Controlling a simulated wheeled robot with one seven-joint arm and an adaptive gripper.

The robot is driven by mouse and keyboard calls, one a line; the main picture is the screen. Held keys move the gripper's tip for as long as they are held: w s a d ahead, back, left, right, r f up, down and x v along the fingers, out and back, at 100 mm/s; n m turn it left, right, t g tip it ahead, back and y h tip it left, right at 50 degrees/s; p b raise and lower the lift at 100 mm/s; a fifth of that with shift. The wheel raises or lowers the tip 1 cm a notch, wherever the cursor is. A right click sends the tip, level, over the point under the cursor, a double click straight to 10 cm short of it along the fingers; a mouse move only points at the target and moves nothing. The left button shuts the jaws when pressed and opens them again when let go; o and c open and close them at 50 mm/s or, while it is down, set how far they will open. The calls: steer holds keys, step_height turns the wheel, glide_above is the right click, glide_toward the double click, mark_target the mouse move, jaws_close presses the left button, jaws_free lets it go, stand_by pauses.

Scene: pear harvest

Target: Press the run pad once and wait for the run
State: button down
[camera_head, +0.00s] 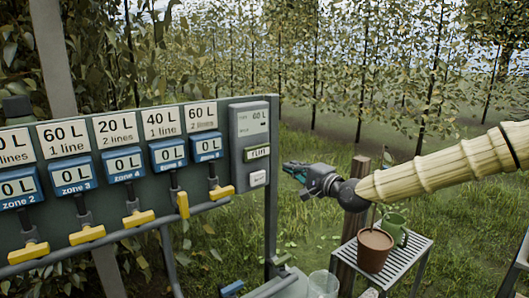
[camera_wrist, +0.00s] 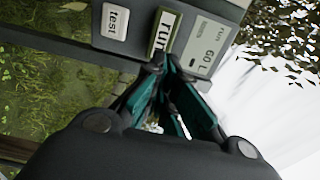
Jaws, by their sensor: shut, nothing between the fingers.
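The run pad (camera_head: 258,153) is a green-framed plate with a pale face on the grey controller box at the board's right end. It also shows in the wrist view (camera_wrist: 164,34), lettered "run". My gripper (camera_head: 287,168) is shut and empty, just right of the box in the head view, with a small gap between them. In the wrist view its fingertips (camera_wrist: 160,62) lie at the lower edge of the run pad; I cannot tell whether they touch it. The display (camera_head: 252,121) above the pad reads 60 L.
A white test button (camera_head: 258,179) sits close to the run pad. Zone meters reading 0 L line the board (camera_head: 90,125), with yellow valve handles (camera_head: 140,219) below; one stands upright (camera_head: 183,205). A slatted table (camera_head: 405,262) with a brown pot (camera_head: 375,250) stands below my arm.

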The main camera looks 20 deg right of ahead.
steer(key=shift+d+r, duration=0.15)
steer(key=p, duration=0.6)
glide_toward(262, 151)
steer(key=x, duration=0.6)
steer(key=shift+w+a, duration=0.25)
steer(key=shift+w, duration=0.25)
